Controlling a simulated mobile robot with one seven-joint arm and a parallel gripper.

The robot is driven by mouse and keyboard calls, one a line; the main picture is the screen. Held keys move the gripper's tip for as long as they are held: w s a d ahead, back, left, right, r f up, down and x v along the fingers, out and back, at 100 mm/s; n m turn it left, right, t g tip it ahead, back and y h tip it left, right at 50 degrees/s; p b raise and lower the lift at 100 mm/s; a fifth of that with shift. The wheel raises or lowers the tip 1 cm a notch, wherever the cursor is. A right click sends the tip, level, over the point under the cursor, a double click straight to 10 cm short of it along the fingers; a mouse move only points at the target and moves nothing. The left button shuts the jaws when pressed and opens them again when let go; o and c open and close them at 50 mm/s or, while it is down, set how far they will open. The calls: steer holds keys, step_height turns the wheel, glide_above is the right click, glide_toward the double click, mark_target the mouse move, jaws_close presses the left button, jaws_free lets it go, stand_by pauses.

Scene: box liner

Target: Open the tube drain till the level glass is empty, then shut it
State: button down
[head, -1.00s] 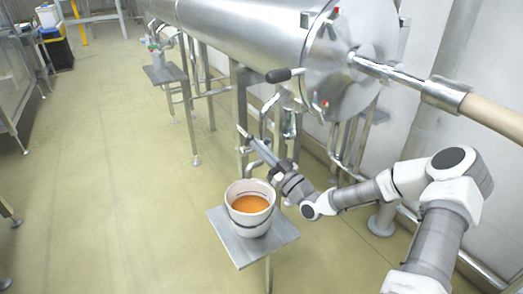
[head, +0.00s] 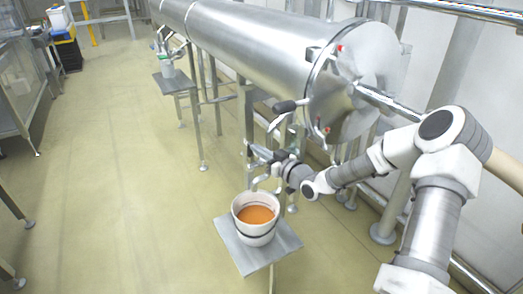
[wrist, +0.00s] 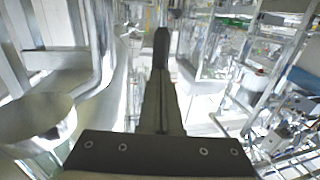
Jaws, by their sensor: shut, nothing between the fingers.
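The steel tube (head: 270,50) lies horizontally, its round end door (head: 345,90) facing right. A lever with a black grip (head: 288,106) sticks out left below that end. Curved drain pipework (head: 268,182) hangs under the tube, its lower end just above a white bucket (head: 254,232) holding orange liquid. My gripper (head: 252,149) is shut and empty, left of the pipework, below the lever and above the bucket. In the wrist view, its closed dark fingers (wrist: 161,48) point away with nothing between them. I cannot make out the level glass or the drain valve's position.
The bucket stands on a small grey stand (head: 285,240). Another stand (head: 174,82) with a container is farther back, under the tube. Steel legs and pipes crowd the space below the tube. The floor (head: 120,180) to the left is clear.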

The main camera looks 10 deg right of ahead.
steer(key=shift+w+a+r, duration=0.15)
steer(key=shift+w, duration=0.3)
steer(key=shift+s, duration=0.1)
stand_by(0.5)
